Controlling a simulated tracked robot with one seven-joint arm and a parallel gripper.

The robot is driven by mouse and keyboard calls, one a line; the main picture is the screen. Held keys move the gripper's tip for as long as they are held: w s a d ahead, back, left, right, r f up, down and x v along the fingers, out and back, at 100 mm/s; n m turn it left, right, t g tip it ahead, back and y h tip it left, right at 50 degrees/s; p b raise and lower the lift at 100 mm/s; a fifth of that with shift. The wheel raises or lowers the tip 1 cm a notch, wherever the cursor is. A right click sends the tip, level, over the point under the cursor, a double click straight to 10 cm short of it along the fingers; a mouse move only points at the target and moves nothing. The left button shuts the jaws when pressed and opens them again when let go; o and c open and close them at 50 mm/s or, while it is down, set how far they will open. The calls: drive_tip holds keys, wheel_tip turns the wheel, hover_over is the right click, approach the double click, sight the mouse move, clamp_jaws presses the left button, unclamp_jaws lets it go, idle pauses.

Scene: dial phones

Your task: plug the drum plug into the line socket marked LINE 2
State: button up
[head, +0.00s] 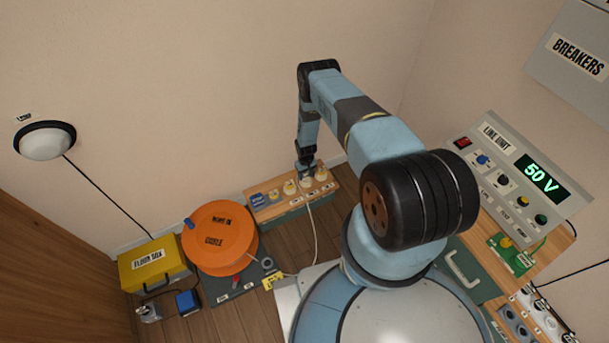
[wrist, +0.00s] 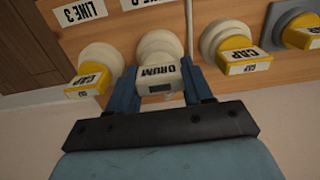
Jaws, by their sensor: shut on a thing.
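My gripper (wrist: 160,92) is shut on the drum plug (wrist: 157,75), a pale block lettered DRUM, with one blue finger on each side. It also shows in the head view (head: 306,168), low over the socket box (head: 294,206). The plug is lined up with a round cream socket (wrist: 160,43) and appears to meet it; the wrist view does not show how deep it sits. The label (wrist: 138,3) above that socket is cut off, so its number is unclear. The LINE 3 socket (wrist: 100,55) is to the left, with a yellow cap (wrist: 88,80).
Another capped socket (wrist: 238,58) is close on the right. In the head view, an orange drum (head: 220,237) and a yellow floor box (head: 153,263) stand left. A pale cable (head: 315,240) runs down from the socket box. The line unit (head: 510,170) reads 50 V.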

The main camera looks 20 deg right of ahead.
drive_tip(key=shift+f, duration=0.4)
drive_tip(key=o, duration=1.2)
drive_tip(key=shift+o, duration=0.2)
drive_tip(key=shift+c, duration=0.4)
drive_tip(key=shift+c, duration=1.2)
drive_tip(key=shift+r, duration=0.1)
drive_tip(key=shift+r, duration=3.65)
